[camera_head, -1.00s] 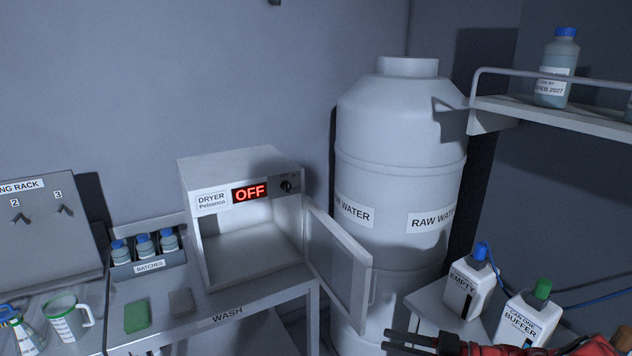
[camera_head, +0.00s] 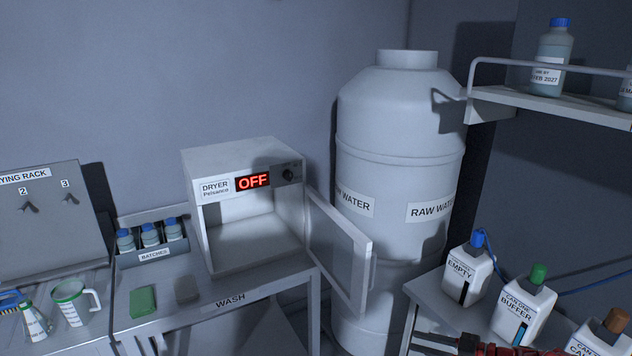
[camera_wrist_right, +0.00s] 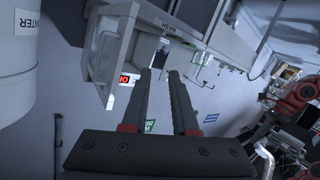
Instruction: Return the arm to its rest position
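My right gripper (camera_head: 420,343) shows at the bottom edge of the head view, in front of the side table with the bottles. Its dark fingers point left and its red arm runs off to the right. In the right wrist view the two fingers of this gripper (camera_wrist_right: 159,74) are apart with nothing between them. The gripper touches nothing that I can see. My left gripper cannot be made out in either view.
The dryer (camera_head: 243,205) reads OFF and its door (camera_head: 338,258) stands open. The white water tank (camera_head: 400,130) is behind. The EMPTY bottle (camera_head: 466,272) and BUFFER bottle (camera_head: 522,308) stand close to my right arm. A shelf (camera_head: 550,104) is above them.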

